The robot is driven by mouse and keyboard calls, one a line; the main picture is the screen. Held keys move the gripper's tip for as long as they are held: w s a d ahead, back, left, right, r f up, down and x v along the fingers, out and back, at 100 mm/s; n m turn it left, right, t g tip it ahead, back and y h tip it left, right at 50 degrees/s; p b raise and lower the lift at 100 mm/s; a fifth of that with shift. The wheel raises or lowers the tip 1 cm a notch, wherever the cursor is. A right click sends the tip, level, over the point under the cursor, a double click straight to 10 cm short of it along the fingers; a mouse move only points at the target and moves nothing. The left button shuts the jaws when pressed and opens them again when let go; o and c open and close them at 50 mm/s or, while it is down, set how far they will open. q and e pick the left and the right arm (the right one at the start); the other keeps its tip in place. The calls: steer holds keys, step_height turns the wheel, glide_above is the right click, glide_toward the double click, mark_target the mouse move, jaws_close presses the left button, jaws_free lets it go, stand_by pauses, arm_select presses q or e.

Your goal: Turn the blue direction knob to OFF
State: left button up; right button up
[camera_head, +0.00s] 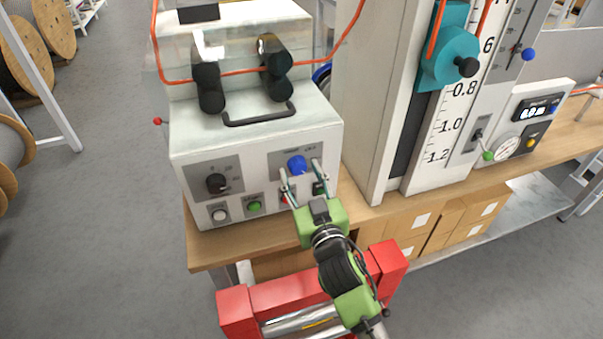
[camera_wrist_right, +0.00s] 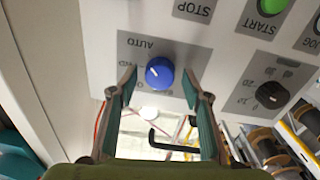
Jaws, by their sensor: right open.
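The blue direction knob (camera_head: 297,165) is on a grey plate on the front of the white machine (camera_head: 250,143). In the right wrist view, which is upside down, the knob (camera_wrist_right: 160,73) shows a short white pointer mark. AUTO and FWD labels are printed near it; other lettering is partly hidden or too small to read. My right gripper (camera_head: 302,178) is in front of the panel, open. In the wrist view its two fingers (camera_wrist_right: 160,88) are on either side of the knob, with a visible gap at each side. My left gripper is not in view.
A black knob (camera_head: 217,183), a white button (camera_head: 220,215), a green button (camera_head: 254,206) and a partly covered red button are on the same panel. A black handle (camera_head: 259,115) and rollers are above. A scale column with a teal carriage (camera_head: 447,50) stands to the right.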

steer(key=c, duration=1.1)
steer(key=shift+n, duration=0.3)
steer(key=n, duration=0.3)
steer(key=shift+n+p, duration=0.3)
steer(key=n, duration=0.4)
steer(key=shift+n, duration=0.3)
steer(key=n, duration=0.4)
steer(key=shift+n+p, duration=0.4)
steer(key=shift+d+n+y+p, duration=0.1)
steer(key=shift+n+y+p, duration=0.2)
steer(key=shift+n, duration=2)
